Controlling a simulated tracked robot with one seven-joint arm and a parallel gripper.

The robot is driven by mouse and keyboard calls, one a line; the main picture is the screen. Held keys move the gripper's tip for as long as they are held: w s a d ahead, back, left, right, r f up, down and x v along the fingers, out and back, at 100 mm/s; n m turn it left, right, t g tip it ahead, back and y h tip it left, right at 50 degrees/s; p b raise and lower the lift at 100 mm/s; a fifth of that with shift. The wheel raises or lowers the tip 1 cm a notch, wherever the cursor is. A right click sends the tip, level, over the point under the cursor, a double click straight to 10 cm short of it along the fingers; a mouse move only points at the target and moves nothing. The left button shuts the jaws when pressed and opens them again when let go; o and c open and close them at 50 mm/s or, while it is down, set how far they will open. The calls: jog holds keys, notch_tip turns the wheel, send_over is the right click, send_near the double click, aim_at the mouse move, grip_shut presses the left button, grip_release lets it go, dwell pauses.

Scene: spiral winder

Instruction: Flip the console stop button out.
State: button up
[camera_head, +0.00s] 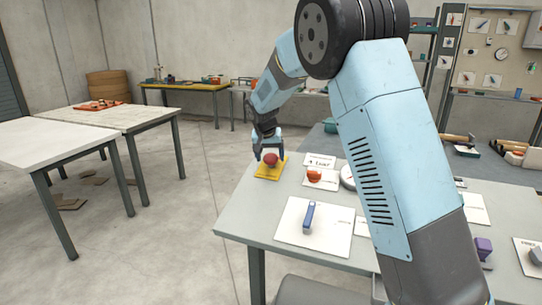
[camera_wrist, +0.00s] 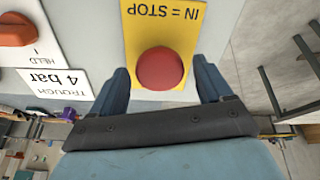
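The stop button is a round red knob (camera_wrist: 161,69) on a yellow plate (camera_wrist: 188,22) that reads "IN = STOP" in the wrist view. In the head view the red knob (camera_head: 270,158) and yellow plate (camera_head: 268,174) are at the far left corner of the grey console table. My gripper (camera_wrist: 160,78) has its two blue fingers apart, one on each side of the knob, with gaps visible between fingers and knob. The gripper also shows in the head view (camera_head: 268,150), right at the knob. How far the button is pushed in cannot be told.
An orange knob (camera_head: 314,174) with a "4 bar" card (camera_head: 320,160) is right of the button. A blue lever (camera_head: 309,217) on a white plate stands nearer the front. A purple control (camera_head: 483,248) is at the right.

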grip_shut()
jog(key=shift+s+a+r, duration=0.1)
jog(key=shift+s+r, duration=0.05)
jog(key=shift+r, duration=0.55)
jog(key=shift+o, duration=0.5)
grip_release()
jog(key=shift+r, duration=0.1)
jog(key=v, duration=1.3)
jog(key=shift+s+r, duration=0.15)
jog(key=shift+r, duration=0.05)
